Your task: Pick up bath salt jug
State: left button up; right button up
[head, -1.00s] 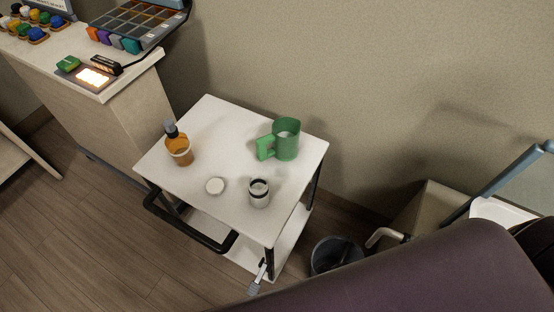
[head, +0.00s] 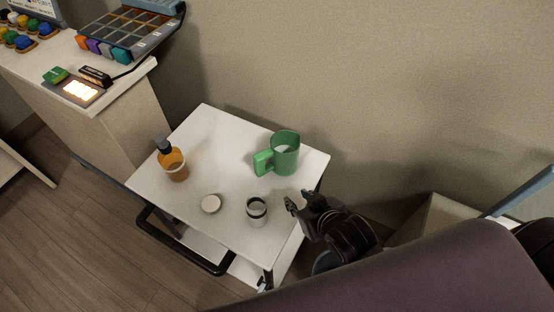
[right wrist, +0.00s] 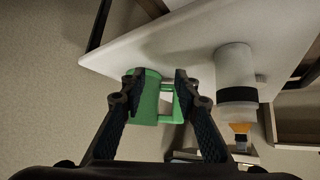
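The bath salt jug appears to be the green jug (head: 287,153) with a block-like handle on its left, upright on the white cart top (head: 220,130) near its back right corner. My right gripper (head: 298,199) is at the cart's right edge, in front of the jug and apart from it. In the right wrist view, its two fingers (right wrist: 160,82) are spread, with the green jug (right wrist: 148,103) showing between and beyond them. Nothing is held. My left gripper is not in view.
On the cart stand an amber bottle (head: 173,162), a white lid (head: 211,204) and a jar with a dark band (head: 257,212), close left of my right gripper. The jar also shows in the right wrist view (right wrist: 235,75). A purple padded surface (head: 420,270) fills the lower right.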

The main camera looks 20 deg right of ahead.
aim_at(262, 166)
jog(key=w+a+t, duration=0.1)
jog(key=w+a, duration=0.1)
jog(key=w, duration=0.2)
jog(key=w+a+t+y, duration=0.1)
jog(key=w+a, duration=0.1)
jog(key=w, duration=0.2)
jog(key=w+a+n+t+y, duration=0.1)
jog(key=w+a, duration=0.1)
jog(key=w, duration=0.3)
jog(key=shift+a+t, duration=0.35)
jog(key=shift+t, duration=0.05)
grip_shut()
jog(key=shift+r, duration=0.15)
